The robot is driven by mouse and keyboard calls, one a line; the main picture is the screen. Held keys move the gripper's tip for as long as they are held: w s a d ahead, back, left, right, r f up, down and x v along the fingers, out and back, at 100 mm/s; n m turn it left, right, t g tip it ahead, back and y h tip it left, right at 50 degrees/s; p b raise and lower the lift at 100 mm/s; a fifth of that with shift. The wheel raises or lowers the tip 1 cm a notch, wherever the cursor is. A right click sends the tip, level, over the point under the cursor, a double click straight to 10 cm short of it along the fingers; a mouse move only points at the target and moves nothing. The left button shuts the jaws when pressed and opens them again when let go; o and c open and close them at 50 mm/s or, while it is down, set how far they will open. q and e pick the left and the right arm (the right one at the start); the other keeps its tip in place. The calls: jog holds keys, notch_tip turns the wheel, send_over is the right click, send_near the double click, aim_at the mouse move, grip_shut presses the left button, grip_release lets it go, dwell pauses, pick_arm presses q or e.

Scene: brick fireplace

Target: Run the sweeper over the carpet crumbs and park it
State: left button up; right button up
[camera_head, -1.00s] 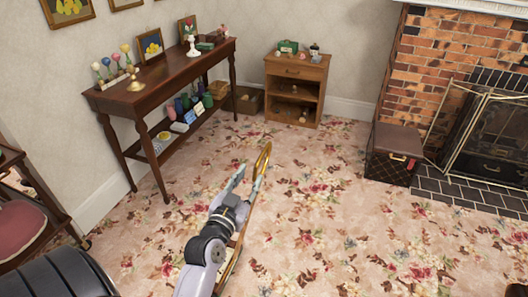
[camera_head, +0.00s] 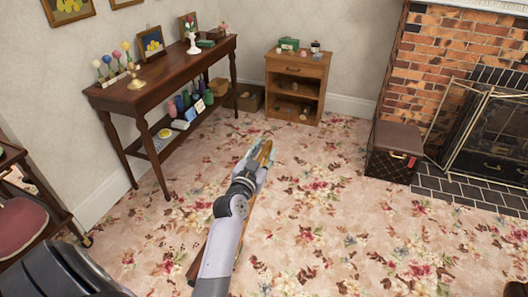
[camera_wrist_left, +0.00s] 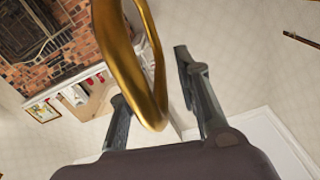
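The sweeper's golden loop handle (camera_head: 266,151) stands up at mid-floor in the head view. The loop also fills the middle of the left wrist view (camera_wrist_left: 152,100). My left gripper (camera_head: 257,163) is at the loop; in the wrist view its two fingers (camera_wrist_left: 150,85) are apart, with the loop between them and a gap at the right finger. A brown strip (camera_head: 197,264), apparently part of the sweeper, shows beside my forearm; my arm hides most of the rest. The floral carpet (camera_head: 330,220) covers the floor; crumbs are hard to tell from its pattern. My right gripper is not in view.
A dark console table (camera_head: 165,72) stands along the left wall. A small wooden cabinet (camera_head: 297,68) is at the back. A brown box (camera_head: 392,152) stands near the fireplace screen (camera_head: 490,130). A red-seated chair (camera_head: 22,225) is at left. The carpet right of my arm is open.

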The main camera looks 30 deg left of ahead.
pick_arm(q)
grip_shut()
dwell(0.7)
